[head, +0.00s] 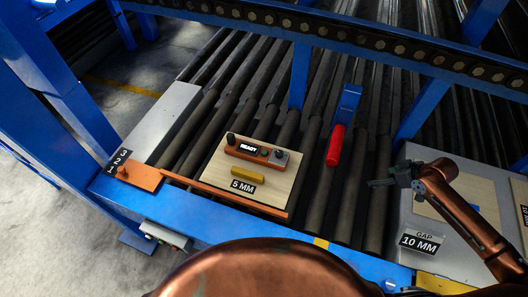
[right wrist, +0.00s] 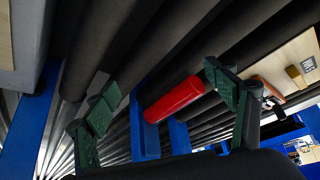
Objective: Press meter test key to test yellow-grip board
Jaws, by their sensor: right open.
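The pale board (head: 215,174) labelled 5 MM lies on the dark rollers, with a yellow grip (head: 248,175) on top. An orange meter (head: 256,153) lies across the board behind the grip. Its display (head: 249,147) reads READY, with a small green spot (head: 264,152) beside it and dark round parts at both ends; I cannot tell which is the test key. My right gripper (head: 385,184) is open and empty, well to the right of the board. Its two green fingers stand apart in the right wrist view (right wrist: 162,88). My left gripper is not in view.
A red handle (head: 335,146) on a blue bracket (head: 347,103) stands between the board and my right gripper. A grey table (head: 408,215) labelled GAP 10 MM is at right. A blue rail (head: 205,220) runs in front.

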